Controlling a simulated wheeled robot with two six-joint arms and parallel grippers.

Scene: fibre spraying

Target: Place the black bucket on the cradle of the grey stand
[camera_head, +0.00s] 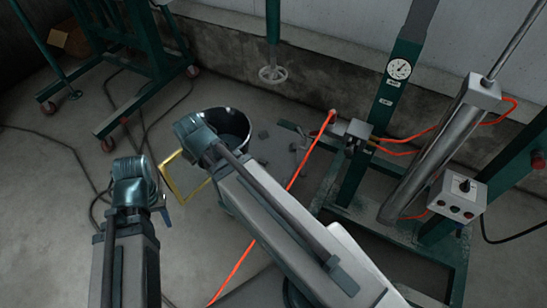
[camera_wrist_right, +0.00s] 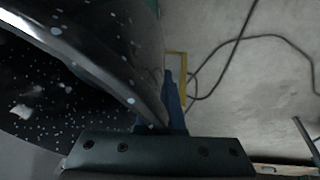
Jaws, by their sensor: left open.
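The black bucket (camera_head: 232,124) stands at the middle of the head view, dark with pale specks, partly hidden behind my right arm. In the right wrist view the bucket (camera_wrist_right: 75,75) fills the left side, its speckled rim curving down to my right gripper (camera_wrist_right: 160,118). A blue finger lies against or just beside the bucket's outer wall; I cannot tell if the jaws are closed on the rim. My left gripper (camera_head: 163,208) is open and empty, left of the bucket, with a blue finger showing. I cannot make out a grey stand or cradle.
A green post stand (camera_head: 395,95) with a gauge, a grey cylinder (camera_head: 425,165) and a control box (camera_head: 457,195) stand at right. An orange hose (camera_head: 297,178) crosses the floor. A yellow frame (camera_head: 170,180) lies near the bucket. A green wheeled frame (camera_head: 135,100) stands at upper left.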

